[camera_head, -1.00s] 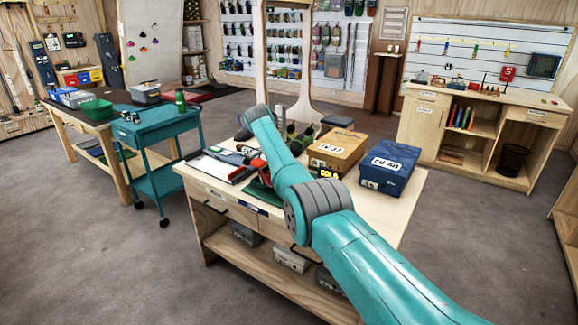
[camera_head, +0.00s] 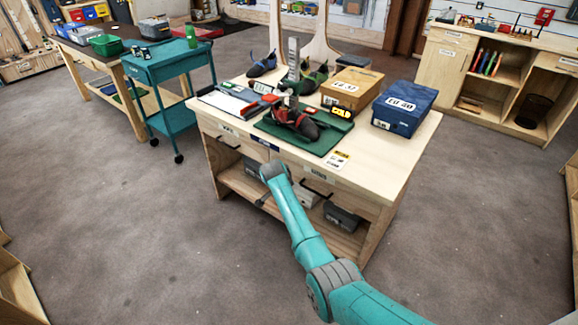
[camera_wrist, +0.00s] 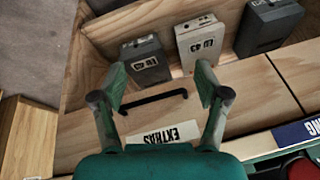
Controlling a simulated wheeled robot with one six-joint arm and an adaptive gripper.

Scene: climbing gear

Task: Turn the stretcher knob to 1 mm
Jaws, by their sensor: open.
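A black-and-red shoe (camera_head: 295,122) lies on a green mat (camera_head: 322,147) near the front of the workbench (camera_head: 400,150). Red parts show at the shoe, but I cannot make out a stretcher knob or a millimetre scale. A grey upright post (camera_head: 293,55) stands behind the shoe. My gripper (camera_head: 262,201) is low in front of the bench's drawers, below the mat. In the wrist view my gripper (camera_wrist: 160,82) is open and empty, its fingers on either side of a black drawer handle (camera_wrist: 152,100). I cannot tell whether they touch the drawer front.
A drawer label reads EXTRAS (camera_wrist: 166,132). Shoe boxes sit on the shelf below, including a white one (camera_wrist: 200,40). An orange-brown box (camera_head: 352,88) and a blue box (camera_head: 404,105) stand on the bench. A teal cart (camera_head: 172,65) is at left. Floor in front is clear.

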